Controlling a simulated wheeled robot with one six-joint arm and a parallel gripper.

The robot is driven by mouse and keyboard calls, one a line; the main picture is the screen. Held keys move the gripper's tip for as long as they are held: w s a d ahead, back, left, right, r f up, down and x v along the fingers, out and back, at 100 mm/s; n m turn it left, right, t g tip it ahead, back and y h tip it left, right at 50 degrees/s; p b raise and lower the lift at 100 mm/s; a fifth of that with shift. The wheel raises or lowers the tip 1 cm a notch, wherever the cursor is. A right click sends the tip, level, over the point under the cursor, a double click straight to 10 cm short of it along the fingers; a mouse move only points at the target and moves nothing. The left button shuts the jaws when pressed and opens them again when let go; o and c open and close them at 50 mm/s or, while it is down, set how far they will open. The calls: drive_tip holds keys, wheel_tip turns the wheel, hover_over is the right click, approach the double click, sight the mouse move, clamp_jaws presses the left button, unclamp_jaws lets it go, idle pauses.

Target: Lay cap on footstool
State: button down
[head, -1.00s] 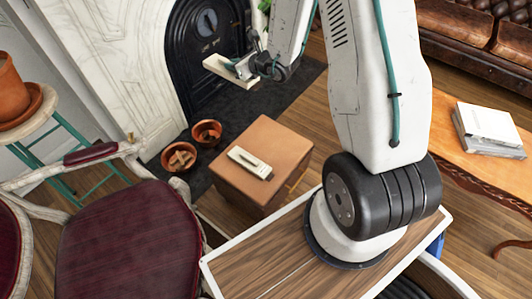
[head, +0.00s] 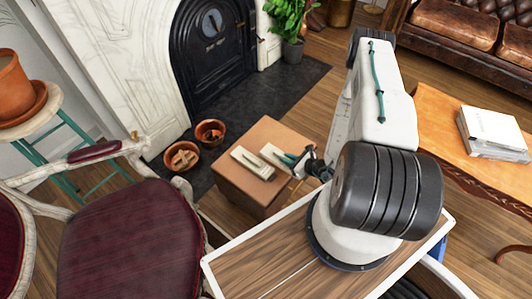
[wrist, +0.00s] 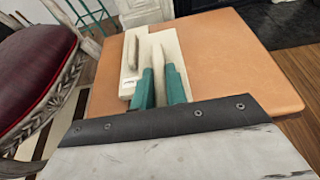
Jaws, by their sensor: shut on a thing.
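The footstool (head: 268,129) is a tan leather block in the middle of the head view; its flat top also fills much of the wrist view (wrist: 235,65). My gripper (head: 289,160) is low over its right part, and its teal fingers show in the wrist view (wrist: 163,75). They are shut on a long, pale piece that I take to be the cap (wrist: 167,42), also seen in the head view (head: 270,151). The cap is at or just above the footstool's top; I cannot tell if it touches. The fingers hide part of it.
A red-seated chair (head: 130,240) is at the left, and a wooden table (head: 440,110) at the right. The footstool's far right top is bare.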

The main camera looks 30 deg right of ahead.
drive_tip(key=w+d, duration=0.1)
drive_tip(key=w, duration=0.4)
drive_tip(key=w+d+f, duration=0.1)
drive_tip(key=w+d, duration=0.1)
drive_tip(key=w, duration=0.2)
drive_tip(key=w+d, duration=0.1)
drive_tip(key=w, duration=0.4)
drive_tip(key=shift+w+d+f, duration=0.3)
drive_tip(key=shift+w+d, duration=0.05)
drive_tip(key=shift+w+f, duration=0.1)
drive_tip(key=shift+f, duration=1.65)
drive_tip(key=c, duration=1.4)
unclamp_jaws()
drive_tip(key=shift+f, duration=0.15)
